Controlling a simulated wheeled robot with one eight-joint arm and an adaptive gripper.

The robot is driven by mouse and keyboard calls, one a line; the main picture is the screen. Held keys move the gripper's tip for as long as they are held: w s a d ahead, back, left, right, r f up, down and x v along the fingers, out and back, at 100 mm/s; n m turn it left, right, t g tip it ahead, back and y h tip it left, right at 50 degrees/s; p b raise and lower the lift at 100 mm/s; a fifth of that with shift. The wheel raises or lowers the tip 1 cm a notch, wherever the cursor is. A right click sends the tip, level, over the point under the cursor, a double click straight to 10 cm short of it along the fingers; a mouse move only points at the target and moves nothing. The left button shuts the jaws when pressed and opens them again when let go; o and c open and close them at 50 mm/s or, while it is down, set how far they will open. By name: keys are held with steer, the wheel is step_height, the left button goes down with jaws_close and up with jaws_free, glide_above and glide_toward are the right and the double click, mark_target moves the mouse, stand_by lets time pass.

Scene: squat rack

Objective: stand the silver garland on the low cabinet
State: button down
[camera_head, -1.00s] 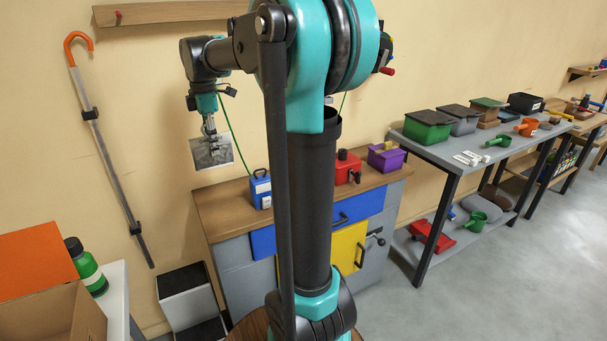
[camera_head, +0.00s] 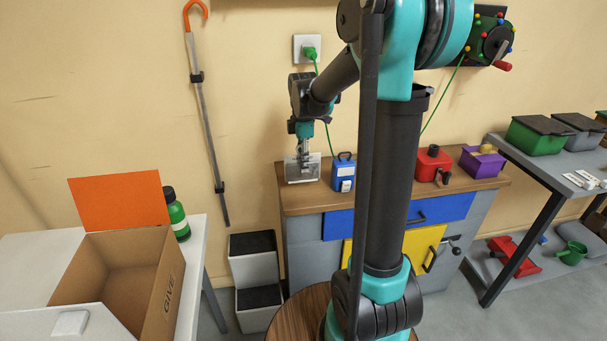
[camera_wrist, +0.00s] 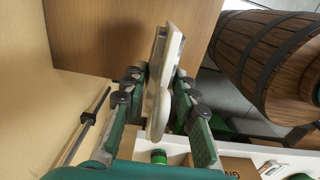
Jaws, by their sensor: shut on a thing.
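My gripper (camera_head: 303,150) points down and is shut on a thin, squarish silver-grey plate (camera_head: 302,174), which I take for the silver garland. The plate is about upright at the left end of the low cabinet (camera_head: 325,200), with its lower edge at or just above the wooden top; I cannot tell if it touches. In the wrist view the pale plate (camera_wrist: 160,95) shows edge-on between the fingers of my gripper (camera_wrist: 160,90), with the brown cabinet top (camera_wrist: 95,40) beyond it. The cabinet has blue and yellow drawers.
A blue box with a handle (camera_head: 343,173) stands close right of the plate. A red can (camera_head: 432,163) and a purple box (camera_head: 482,162) stand farther right. A green plug (camera_head: 309,53) and its cord hang behind. A cane (camera_head: 205,120) hangs left; an open carton (camera_head: 125,270) sits front left.

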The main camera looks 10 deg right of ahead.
steer(key=shift+f, duration=2.45)
steer(key=shift+f, duration=0.1)
steer(key=c, duration=1.2)
jaws_free()
step_height(320, 180, up, 12)
steer(key=shift+r, duration=0.15)
